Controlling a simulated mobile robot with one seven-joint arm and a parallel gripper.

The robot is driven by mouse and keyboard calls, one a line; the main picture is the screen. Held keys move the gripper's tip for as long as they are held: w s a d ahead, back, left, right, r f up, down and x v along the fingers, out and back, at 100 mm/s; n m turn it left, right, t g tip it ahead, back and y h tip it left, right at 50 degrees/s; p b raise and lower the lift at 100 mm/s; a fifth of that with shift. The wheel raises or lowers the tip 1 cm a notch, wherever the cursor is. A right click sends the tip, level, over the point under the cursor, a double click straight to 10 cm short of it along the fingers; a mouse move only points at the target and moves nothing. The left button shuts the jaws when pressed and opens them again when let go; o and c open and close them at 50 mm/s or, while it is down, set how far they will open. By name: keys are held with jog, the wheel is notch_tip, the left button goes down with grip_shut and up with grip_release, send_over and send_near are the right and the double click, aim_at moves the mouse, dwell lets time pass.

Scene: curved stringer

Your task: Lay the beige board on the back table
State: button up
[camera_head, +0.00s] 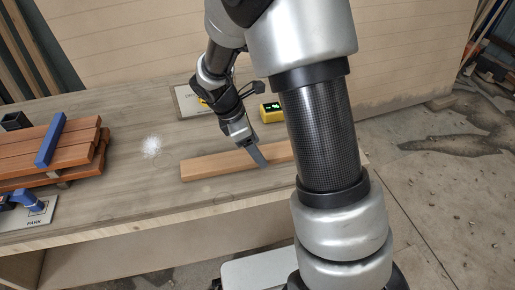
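A beige-brown board (212,164) lies lengthwise on the wooden table (135,205), near its front edge. Its right part is hidden behind my arm. My gripper (257,156) is down at the board, pointing downward. One grey finger shows against the board's near side; the other finger is hidden, so whether the gripper is closed on the board cannot be told. The board appears to rest on the table top. No second table can be clearly made out.
Stacked reddish boards (45,150) with a blue bar (50,142) across them lie at the left. A blue tool (28,199) rests on a plate marked PARK. A yellow device (271,111) stands behind the board. A large tan panel (150,40) rises behind the table.

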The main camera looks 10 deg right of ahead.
jog(key=p+v, duration=0.2)
jog(key=v, duration=0.9)
jog(key=s+d+r+m+t+y, duration=0.2)
jog(key=s+r+m, duration=0.5)
jog(key=s+m, duration=0.2)
jog(key=s+d+r+m+t+y, duration=0.2)
jog(key=s+r+m+t, duration=0.1)
jog(key=s+r+m, duration=0.4)
jog(key=shift+s+d+r+m+t, duration=0.3)
jog(key=shift+s+r+m, duration=0.1)
jog(key=shift+s+m, duration=0.7)
jog(key=shift+s, duration=0.1)
